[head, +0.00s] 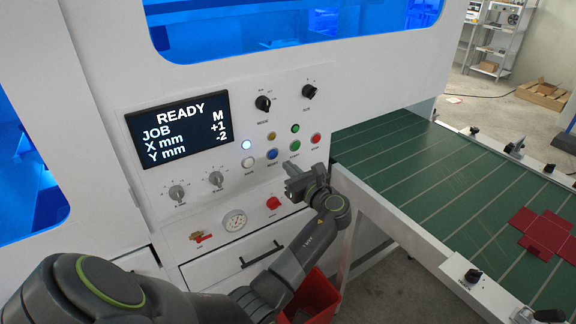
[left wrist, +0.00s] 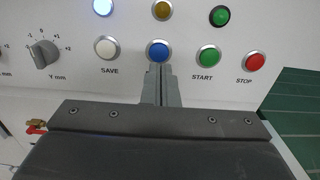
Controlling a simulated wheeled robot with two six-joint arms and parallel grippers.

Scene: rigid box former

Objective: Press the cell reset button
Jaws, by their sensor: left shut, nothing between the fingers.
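The machine's control panel carries a row of push buttons. The blue button (head: 272,154) sits between the white SAVE button (head: 248,162) and the green START button (head: 296,144). In the left wrist view the blue button (left wrist: 158,50) is straight ahead of my fingertips, and its label is hidden behind them. My left gripper (head: 289,170) is shut and empty, pointing at the panel just below the button row. It also shows in the left wrist view (left wrist: 158,70), its tips at the blue button's lower edge. I cannot tell whether they touch it. My right gripper is not in view.
The red STOP button (head: 316,138) is at the row's right end. Lamps sit above; the white lamp (head: 246,145) is lit. The screen (head: 180,128) reads READY. A red knob (head: 273,203) and gauge (head: 234,221) are below. A green conveyor (head: 430,165) lies right.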

